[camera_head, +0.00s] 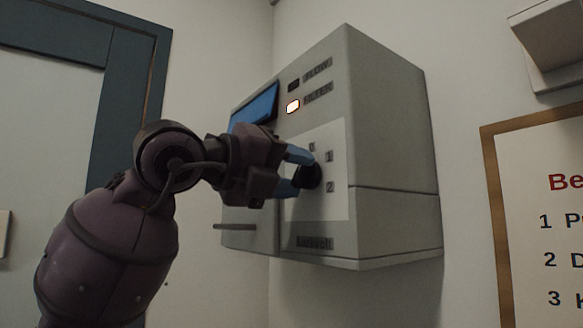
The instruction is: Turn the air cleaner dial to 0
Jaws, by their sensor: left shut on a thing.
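The air cleaner (392,150) is a pale grey box fixed on the wall in the middle of the view. Its front has a white dial plate (335,205) with the marks 0, 1 and 2. The black dial (311,177) sits left of the marks, partly hidden by my gripper. My left gripper (299,172) comes in from the left with its blue fingers shut on the dial. Which mark the dial points to I cannot tell. My right gripper is not in view.
A lit orange-white FILTER lamp (293,106) and a dark FLOW lamp (293,86) are above the plate. A blue screen (255,106) is at upper left. A framed notice (540,215) hangs at right, below a pale wall fixture (550,45). A dark blue door frame (128,85) is at left.

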